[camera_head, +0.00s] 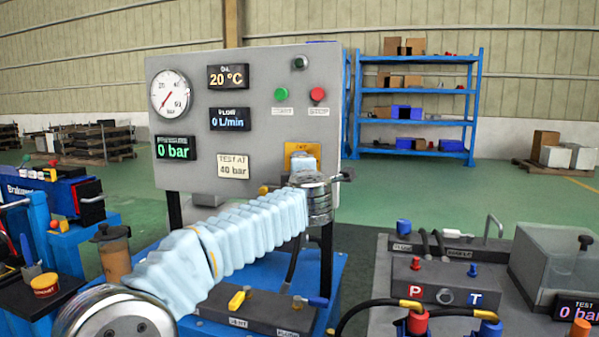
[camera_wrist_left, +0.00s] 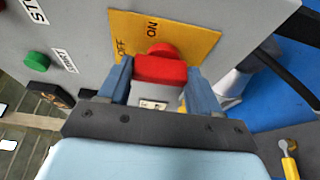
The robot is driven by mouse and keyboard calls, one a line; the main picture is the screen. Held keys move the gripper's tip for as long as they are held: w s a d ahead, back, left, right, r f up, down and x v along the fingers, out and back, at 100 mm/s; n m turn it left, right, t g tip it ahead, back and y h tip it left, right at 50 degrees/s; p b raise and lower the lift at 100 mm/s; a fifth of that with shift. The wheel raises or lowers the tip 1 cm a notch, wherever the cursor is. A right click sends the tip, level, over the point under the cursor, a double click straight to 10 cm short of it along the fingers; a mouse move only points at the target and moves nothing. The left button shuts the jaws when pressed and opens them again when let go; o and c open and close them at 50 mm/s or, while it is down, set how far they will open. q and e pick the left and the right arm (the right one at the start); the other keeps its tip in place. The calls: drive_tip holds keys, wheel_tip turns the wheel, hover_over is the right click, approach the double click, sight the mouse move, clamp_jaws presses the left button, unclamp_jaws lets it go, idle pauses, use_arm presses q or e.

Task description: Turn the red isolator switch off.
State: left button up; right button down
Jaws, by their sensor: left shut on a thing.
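The red isolator switch (camera_wrist_left: 160,68) sits on a yellow plate (camera_wrist_left: 195,36) on the grey panel in the left wrist view. The plate carries ON and OFF lettering. My left gripper (camera_wrist_left: 157,80) is shut on the red handle, with one blue-grey finger on each side of it. I cannot tell exactly which label the handle points to. In the head view the yellow plate (camera_head: 302,150) shows at the panel's lower right, and my left gripper (camera_head: 305,166) hides the switch. My right gripper is not in view.
A green button (camera_head: 281,94) and a red button (camera_head: 318,94) are above the plate. A gauge (camera_head: 170,93) and displays fill the panel's left. A dark block with a yellow lever (camera_head: 237,300) lies below my left arm. A hydraulic bench (camera_head: 470,240) stands at right.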

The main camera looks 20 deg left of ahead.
use_arm(q)
drive_tip(key=o, duration=1.1)
drive_tip(key=shift+a, duration=0.1)
drive_tip(key=shift+c, duration=0.2)
drive_tip(key=b+v, duration=0.3)
drive_tip(key=v, duration=1.1)
